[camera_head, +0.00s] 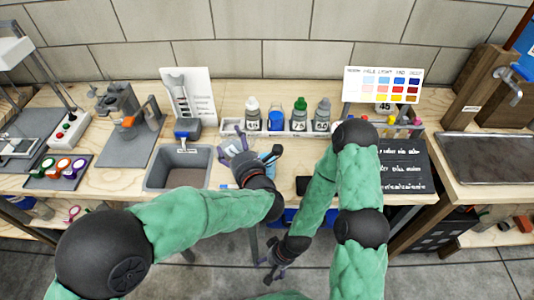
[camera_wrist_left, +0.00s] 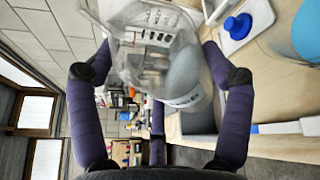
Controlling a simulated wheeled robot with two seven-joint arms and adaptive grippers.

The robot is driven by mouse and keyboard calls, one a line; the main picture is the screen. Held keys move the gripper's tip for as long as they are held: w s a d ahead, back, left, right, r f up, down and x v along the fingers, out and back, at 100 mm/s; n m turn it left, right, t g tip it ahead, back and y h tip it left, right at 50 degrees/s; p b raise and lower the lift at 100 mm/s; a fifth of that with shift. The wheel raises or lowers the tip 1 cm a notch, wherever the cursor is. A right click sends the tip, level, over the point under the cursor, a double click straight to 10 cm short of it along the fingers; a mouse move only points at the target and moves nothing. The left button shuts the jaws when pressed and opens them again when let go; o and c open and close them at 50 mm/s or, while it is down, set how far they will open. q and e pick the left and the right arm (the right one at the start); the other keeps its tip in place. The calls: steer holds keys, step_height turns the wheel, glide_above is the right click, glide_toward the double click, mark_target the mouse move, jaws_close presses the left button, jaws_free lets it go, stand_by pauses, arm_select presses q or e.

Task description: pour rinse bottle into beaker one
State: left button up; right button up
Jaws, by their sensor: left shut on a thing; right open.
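My left gripper (camera_head: 240,150) is above the table front, right of the grey basin. In the left wrist view, its purple fingers (camera_wrist_left: 160,75) are shut on a clear see-through vessel (camera_wrist_left: 150,35), which looks tilted. I cannot tell from its shape whether this is the rinse bottle. A blue round thing (camera_wrist_left: 308,32) is at the right edge of that view; I cannot tell if it is beaker one. Light-blue things (camera_head: 270,155) show beside the gripper in the head view, partly hidden. My right gripper (camera_head: 277,264) is open and empty, low in front of the table edge.
A white rack (camera_head: 285,130) holds several capped bottles with number labels behind my left gripper. A grey basin (camera_head: 178,168) is to its left. A colour chart (camera_head: 383,87) and a dark written board (camera_head: 403,165) are at the right. A black object (camera_head: 303,185) lies near the front edge.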

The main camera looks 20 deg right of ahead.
arm_select(q)
steer(key=shift+d+f+n+g+b, duration=0.1)
steer(key=shift+n+g+b, duration=0.3)
steer(key=shift+n+b, duration=0.7)
steer(key=shift+w+a+n+h+b, duration=0.1)
steer(key=shift+a+n+h+b, duration=0.3)
steer(key=shift+b, duration=0.4)
steer(key=shift+w+a+f+n+g+h, duration=0.1)
steer(key=shift+a+f+n+g+h, duration=0.2)
steer(key=shift+f+n+g, duration=0.25)
steer(key=shift+n+h, duration=0.5)
steer(key=shift+n, duration=0.25)
steer(key=f, duration=0.4)
steer(key=shift+a+f, duration=0.2)
steer(key=shift+f, duration=0.2)
steer(key=shift+w+a+f+n+g+h, duration=0.15)
steer(key=shift+f+n+g+h, duration=0.1)
steer(key=shift+n+g+h, duration=0.25)
steer(key=shift+r+p, duration=1.7)
steer(key=shift+r, duration=0.8)
steer(key=shift+a, duration=0.1)
